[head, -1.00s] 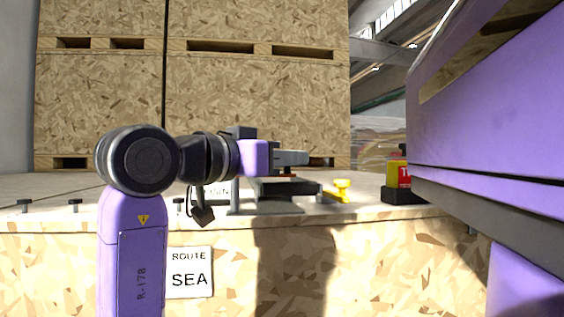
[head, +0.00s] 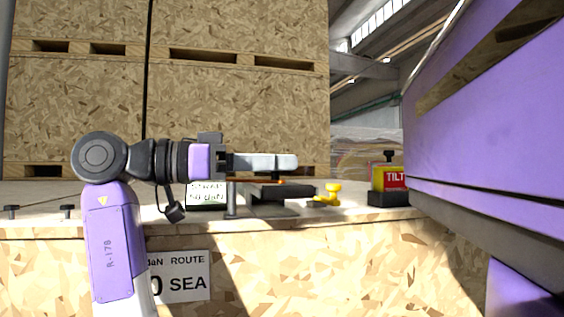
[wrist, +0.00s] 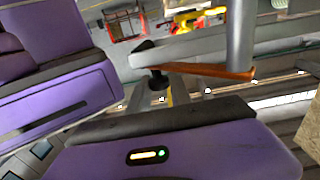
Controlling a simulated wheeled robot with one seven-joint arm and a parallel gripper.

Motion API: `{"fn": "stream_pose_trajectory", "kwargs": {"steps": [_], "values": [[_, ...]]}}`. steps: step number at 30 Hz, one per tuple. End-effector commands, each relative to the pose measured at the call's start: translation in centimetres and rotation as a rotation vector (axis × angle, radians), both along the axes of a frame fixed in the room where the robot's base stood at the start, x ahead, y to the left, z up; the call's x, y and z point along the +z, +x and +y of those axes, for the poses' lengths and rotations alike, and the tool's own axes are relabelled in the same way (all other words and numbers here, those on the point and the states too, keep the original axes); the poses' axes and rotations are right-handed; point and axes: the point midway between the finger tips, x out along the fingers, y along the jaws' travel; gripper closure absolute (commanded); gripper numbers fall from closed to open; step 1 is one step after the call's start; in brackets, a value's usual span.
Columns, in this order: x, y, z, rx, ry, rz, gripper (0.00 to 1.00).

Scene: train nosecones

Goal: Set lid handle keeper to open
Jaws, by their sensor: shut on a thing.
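My gripper (head: 285,162) reaches in from the left in the head view, its grey fingers level above a dark flat plate (head: 285,192) on the crate top. A thin orange bar (head: 258,181) shows just under the fingers. In the wrist view the orange bar (wrist: 208,71) runs between a grey upright piece and a dark-ended piece. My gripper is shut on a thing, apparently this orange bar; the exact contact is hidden. I cannot tell for certain which part is the lid handle keeper. A yellow knobbed piece (head: 330,192) stands right of the plate.
A yellow and red TILT box (head: 389,181) on a black base stands further right. A large purple body (head: 480,110) overhangs the right side. Tall chipboard crates (head: 240,110) close off the back. A small lettered sign (head: 206,194) and bolts (head: 66,210) sit on the top at left.

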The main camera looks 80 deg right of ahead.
Motion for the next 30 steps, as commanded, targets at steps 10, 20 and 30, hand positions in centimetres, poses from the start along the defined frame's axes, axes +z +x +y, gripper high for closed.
{"fn": "stream_pose_trajectory", "kwargs": {"steps": [10,20,30], "values": [[0.12,0.46,-0.08,-0.014,-0.002,0.002,1.0],[0.1,0.42,-0.11,-0.014,-0.002,0.002,0.56],[-0.02,0.74,0.04,-0.013,0.0,0.001,0.56]]}}
